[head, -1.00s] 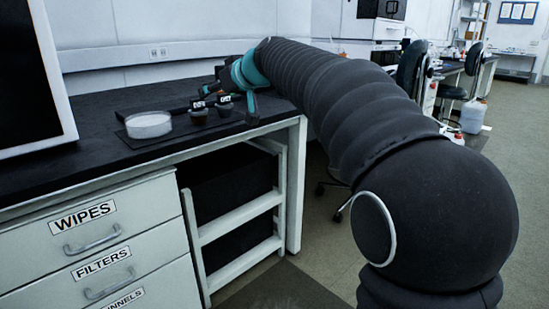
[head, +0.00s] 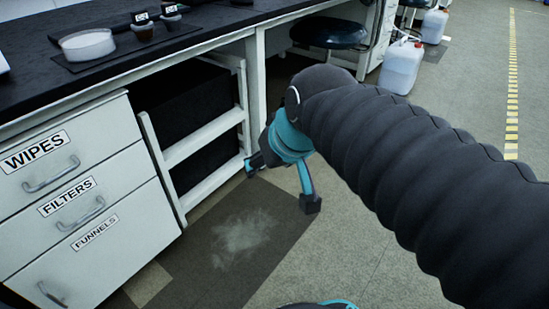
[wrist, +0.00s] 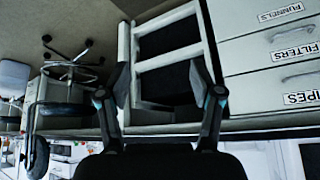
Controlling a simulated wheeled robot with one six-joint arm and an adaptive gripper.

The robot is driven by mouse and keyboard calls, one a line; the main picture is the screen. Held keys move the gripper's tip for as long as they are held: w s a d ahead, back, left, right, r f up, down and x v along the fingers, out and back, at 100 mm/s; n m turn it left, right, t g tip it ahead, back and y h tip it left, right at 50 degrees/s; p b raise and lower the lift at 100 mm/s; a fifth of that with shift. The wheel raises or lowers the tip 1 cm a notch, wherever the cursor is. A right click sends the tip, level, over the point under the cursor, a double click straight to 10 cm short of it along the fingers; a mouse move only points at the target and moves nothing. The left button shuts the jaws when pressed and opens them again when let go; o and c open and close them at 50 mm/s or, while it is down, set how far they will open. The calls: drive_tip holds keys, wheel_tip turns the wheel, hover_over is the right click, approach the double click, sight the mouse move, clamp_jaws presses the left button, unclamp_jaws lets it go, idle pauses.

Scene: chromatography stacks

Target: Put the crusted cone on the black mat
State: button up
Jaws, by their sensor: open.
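My gripper (head: 280,184) hangs open and empty low in front of the bench, above the floor beside the open shelf bay. In the wrist view my open fingers (wrist: 160,80) have nothing between them. A thin black mat (head: 122,47) lies on the bench top at the upper left, well away from my gripper. A round white dish (head: 87,44) and two small dark-topped pieces with tags, one nearer (head: 144,32) and one farther (head: 171,19), stand on or by it. I cannot tell whether either is the crusted cone.
A dark floor mat (head: 190,270) with a pale powdery patch (head: 241,232) lies below my gripper. Labelled drawers (head: 85,205) stand left, the shelf frame (head: 205,135) beside them. A stool (head: 328,33) and white jugs (head: 402,66) are beyond. Floor at right is clear.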

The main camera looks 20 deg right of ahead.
drive_tip(key=s+d+f+m+h, duration=0.1)
drive_tip(key=s+d+f, duration=0.1)
drive_tip(key=s+f, duration=0.3)
drive_tip(key=shift+s+d+f+g, duration=0.25)
drive_tip(key=shift+s+f+g, duration=0.15)
drive_tip(key=shift+s, duration=0.25)
